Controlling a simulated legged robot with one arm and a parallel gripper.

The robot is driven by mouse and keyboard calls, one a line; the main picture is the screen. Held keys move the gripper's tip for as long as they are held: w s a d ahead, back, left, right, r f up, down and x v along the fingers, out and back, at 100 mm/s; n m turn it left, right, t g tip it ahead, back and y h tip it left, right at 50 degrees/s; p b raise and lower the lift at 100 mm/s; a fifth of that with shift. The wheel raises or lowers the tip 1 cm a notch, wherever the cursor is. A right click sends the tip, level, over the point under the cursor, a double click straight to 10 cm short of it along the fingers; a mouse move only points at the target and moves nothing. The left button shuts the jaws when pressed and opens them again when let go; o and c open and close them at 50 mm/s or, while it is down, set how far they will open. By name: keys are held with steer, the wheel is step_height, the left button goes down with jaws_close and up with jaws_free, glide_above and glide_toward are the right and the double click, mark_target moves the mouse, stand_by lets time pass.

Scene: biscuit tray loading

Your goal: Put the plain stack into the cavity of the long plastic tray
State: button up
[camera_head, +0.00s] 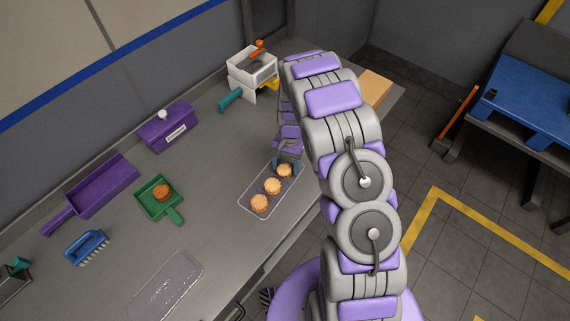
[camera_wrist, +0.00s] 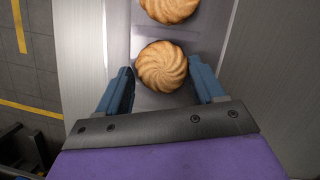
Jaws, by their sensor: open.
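Three round golden biscuit stacks stand in a row on a clear rectangular tray (camera_head: 249,207): a near one (camera_head: 260,203), a middle one (camera_head: 273,186) and a far one (camera_head: 284,171). My gripper (camera_head: 287,163) is open at the far stack. In the wrist view my gripper (camera_wrist: 165,84) has one blue finger on each side of a swirl-topped biscuit (camera_wrist: 161,66), with gaps showing. Part of another biscuit (camera_wrist: 170,8) shows beyond it. A second clear plastic tray (camera_head: 165,287), long and seemingly empty, lies at the lower left. I cannot tell which stack is plain.
A green dustpan (camera_head: 150,203) holds a brown round item (camera_head: 162,193). A purple scoop (camera_head: 103,188), purple box (camera_head: 168,128), blue brush (camera_head: 87,247) and white device (camera_head: 251,68) stand around. The bench between the two trays is clear.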

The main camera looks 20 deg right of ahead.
mark_target(285, 169)
steer(key=shift+d+r, duration=0.15)
steer(key=shift+r, duration=0.25)
steer(key=shift+a+r+p, duration=0.25)
steer(key=shift+r+p, duration=0.2)
steer(key=shift+r, duration=0.3)
steer(key=shift+d+r+p, duration=0.1)
steer(key=shift+r+p, duration=0.3)
steer(key=shift+r, duration=0.75)
steer(key=o, duration=0.6)
steer(key=shift+c, duration=0.2)
